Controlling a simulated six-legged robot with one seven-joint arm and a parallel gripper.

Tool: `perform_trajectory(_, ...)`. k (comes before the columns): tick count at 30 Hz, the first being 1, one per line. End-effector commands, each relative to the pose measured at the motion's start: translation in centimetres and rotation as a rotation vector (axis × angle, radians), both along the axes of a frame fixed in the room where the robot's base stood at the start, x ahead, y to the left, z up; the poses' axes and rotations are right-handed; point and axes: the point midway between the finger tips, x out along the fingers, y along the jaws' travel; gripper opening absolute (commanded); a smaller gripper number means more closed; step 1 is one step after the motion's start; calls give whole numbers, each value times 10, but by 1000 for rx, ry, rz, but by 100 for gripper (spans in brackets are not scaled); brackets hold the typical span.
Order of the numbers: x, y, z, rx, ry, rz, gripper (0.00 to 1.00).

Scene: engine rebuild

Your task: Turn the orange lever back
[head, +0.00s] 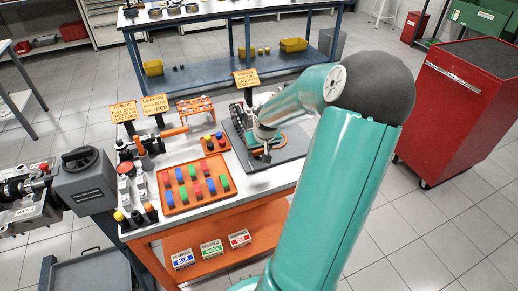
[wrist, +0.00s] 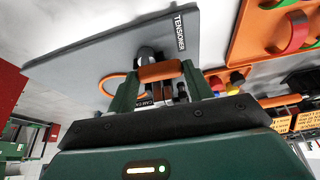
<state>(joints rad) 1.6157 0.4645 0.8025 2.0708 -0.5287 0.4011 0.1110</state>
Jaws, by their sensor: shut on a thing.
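The orange lever's grip (wrist: 162,71) lies crosswise between my fingers in the wrist view. My gripper (wrist: 158,82) is shut on it, one dark green finger on each side. The lever belongs to the tensioner, whose grey base plate (wrist: 85,62) carries a "TENSIONER" label. In the head view my arm reaches down over this plate (head: 290,147) at the right end of the bench. There my wrist hides most of the lever and the fingers. A dark post or knob stands just beyond the grip in the wrist view.
An orange tray (head: 171,206) of coloured pieces lies left of the plate. Another fixture with an orange handle (head: 173,132) stands further left. Sign cards (head: 246,79) stand behind the plate. A red cabinet (head: 465,105) stands right of the bench across open floor.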

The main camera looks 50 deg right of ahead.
Motion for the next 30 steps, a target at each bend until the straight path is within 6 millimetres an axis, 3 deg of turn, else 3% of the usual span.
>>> perform_trajectory(30,-16,-4,0,1,-2,846,28)
